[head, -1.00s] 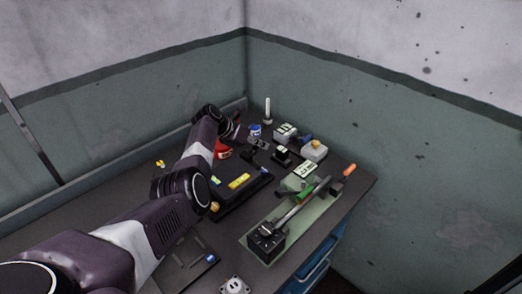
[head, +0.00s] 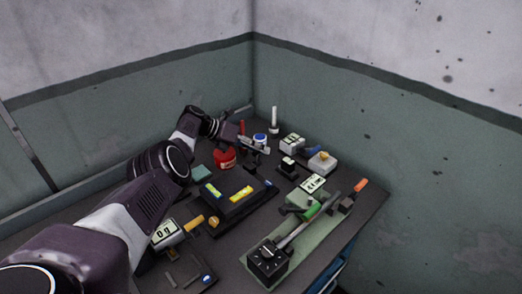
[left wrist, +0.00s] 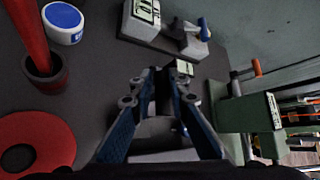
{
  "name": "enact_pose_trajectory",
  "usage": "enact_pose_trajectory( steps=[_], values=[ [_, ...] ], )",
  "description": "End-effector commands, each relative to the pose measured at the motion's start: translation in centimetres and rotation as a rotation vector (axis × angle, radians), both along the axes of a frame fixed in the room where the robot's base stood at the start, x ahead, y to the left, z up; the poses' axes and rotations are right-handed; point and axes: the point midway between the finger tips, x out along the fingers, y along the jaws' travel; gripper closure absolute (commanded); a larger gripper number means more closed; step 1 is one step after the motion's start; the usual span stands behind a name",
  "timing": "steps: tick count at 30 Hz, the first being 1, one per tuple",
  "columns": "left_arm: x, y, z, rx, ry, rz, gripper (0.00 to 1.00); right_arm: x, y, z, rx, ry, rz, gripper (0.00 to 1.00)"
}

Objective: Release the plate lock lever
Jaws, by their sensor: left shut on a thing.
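My left gripper (head: 262,149) is at the back of the bench, beside the blue-and-white jar (head: 260,139) and behind a small black block with a pale display (head: 288,165). In the left wrist view my left gripper (left wrist: 163,78) has its fingers drawn together on a narrow dark part, mostly hidden between them. I cannot tell for certain whether this is the plate lock lever. A black plate device (head: 240,205) with yellow labels lies in front of the gripper. My right gripper is not in view.
A red post (left wrist: 28,35) and red ring (left wrist: 35,140) are left in the wrist view. A grey display unit (left wrist: 145,12) is ahead. The green-based machine (head: 300,232) with orange-tipped lever (head: 361,184) stands at the bench's right. A scale (head: 166,234) is at left.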

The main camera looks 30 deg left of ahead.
Motion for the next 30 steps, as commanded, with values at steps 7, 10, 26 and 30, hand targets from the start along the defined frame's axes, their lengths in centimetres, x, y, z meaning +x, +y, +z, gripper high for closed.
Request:
enact_pose_trajectory(
  steps=[7,10,26,30],
  values=[
    [-0.6,-0.2,-1.0,-0.001,0.025,-0.007,1.0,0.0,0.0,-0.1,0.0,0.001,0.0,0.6],
    [-0.6,-0.2,-1.0,-0.001,0.025,-0.007,0.8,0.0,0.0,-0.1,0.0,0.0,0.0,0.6],
    [-0.4,0.1,-0.3,0.0,0.009,-0.003,0.65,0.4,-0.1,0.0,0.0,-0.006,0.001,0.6],
    [-0.7,0.7,0.2,0.001,0.007,-0.001,0.65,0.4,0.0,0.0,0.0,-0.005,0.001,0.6]
  ],
)
